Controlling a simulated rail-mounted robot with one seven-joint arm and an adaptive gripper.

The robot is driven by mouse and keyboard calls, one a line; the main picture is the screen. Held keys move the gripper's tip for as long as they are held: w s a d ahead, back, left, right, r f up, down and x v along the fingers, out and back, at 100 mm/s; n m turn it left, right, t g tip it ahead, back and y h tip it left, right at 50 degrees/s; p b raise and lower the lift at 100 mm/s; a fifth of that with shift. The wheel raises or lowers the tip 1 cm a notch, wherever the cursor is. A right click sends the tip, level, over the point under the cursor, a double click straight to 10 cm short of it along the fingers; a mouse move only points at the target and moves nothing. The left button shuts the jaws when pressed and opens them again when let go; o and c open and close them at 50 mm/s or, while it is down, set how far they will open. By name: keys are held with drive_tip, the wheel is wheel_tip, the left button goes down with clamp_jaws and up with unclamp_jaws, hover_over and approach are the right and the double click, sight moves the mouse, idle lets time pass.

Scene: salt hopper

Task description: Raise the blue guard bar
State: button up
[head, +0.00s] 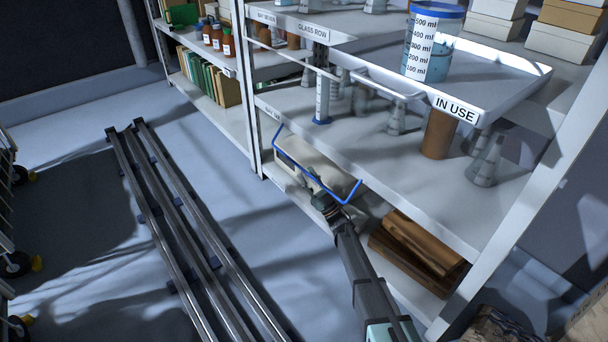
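The blue guard bar (295,168) is a thin U-shaped rail at the front of the lower shelf bay, below the glassware shelf. Its two ends run back toward the shelf edge above, and its long side hangs low in front of a pale box. My gripper (322,198) is at the right half of the long side, overlapping it in the picture. The fingers are small and dark, so I cannot tell whether they are closed around the bar or only beside it.
The pale box (312,168) sits behind the bar. Above are glassware and an "IN USE" tray (500,95) with a blue-rimmed beaker (430,45). Floor rails (180,215) run at left.

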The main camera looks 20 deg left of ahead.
drive_tip(key=shift+x, duration=1.25)
drive_tip(key=shift+c, duration=0.3)
clamp_jaws()
